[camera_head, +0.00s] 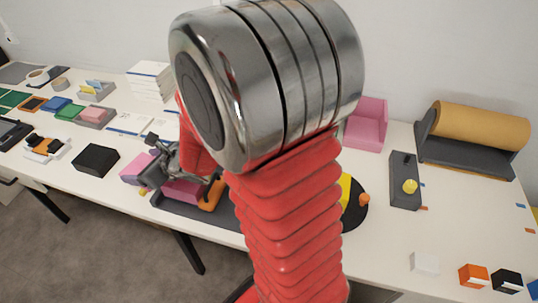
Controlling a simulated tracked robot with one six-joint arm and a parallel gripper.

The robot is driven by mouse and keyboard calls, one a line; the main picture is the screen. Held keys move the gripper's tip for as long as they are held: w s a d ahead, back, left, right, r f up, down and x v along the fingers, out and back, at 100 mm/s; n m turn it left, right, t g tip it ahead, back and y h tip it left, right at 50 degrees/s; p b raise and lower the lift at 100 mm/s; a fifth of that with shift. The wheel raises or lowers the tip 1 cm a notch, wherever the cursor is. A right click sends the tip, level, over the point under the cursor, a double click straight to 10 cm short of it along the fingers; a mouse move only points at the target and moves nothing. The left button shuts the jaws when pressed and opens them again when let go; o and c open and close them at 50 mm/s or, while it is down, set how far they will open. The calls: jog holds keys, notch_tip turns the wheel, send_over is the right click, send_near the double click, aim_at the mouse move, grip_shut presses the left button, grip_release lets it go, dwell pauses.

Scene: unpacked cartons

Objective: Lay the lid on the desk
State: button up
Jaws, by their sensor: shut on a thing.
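My gripper (178,184), grey and jointed, is over the dark grey tray (225,221) near the desk's front edge. It is shut on a pink piece (181,193) that looks like the lid. My red arm hides part of it, and I cannot tell whether it touches the tray. A pink block (134,168) is just left of the gripper, and an orange piece (211,196) is just right of it. The white desk (390,240) runs across the view.
A black box (97,160) stands to the left. To the right are a round black base (353,213), a grey box with a yellow knob (404,182), a pink holder (367,123) and a brown roll (483,131). Small blocks line the front right. Bare desk shows between them.

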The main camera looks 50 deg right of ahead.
jog(key=shift+d, duration=0.1)
jog(key=s+d+f+m+h, duration=0.1)
jog(key=s+d+f, duration=0.1)
jog(key=d, duration=1.3)
jog(key=s+d+f+m+h, duration=0.1)
jog(key=s+d, duration=0.1)
jog(key=d, duration=1.3)
jog(key=s+d+f, duration=0.2)
jog(key=s+d, duration=0.4)
jog(key=d, duration=0.3)
jog(key=shift+d+f+m+t+h, duration=0.15)
jog(key=shift+d+m+t+h, duration=0.15)
jog(key=shift+h, duration=0.1)
jog(key=shift+s, duration=0.1)
jog(key=shift+f, duration=2.9)
jog(key=shift+f, duration=2.1)
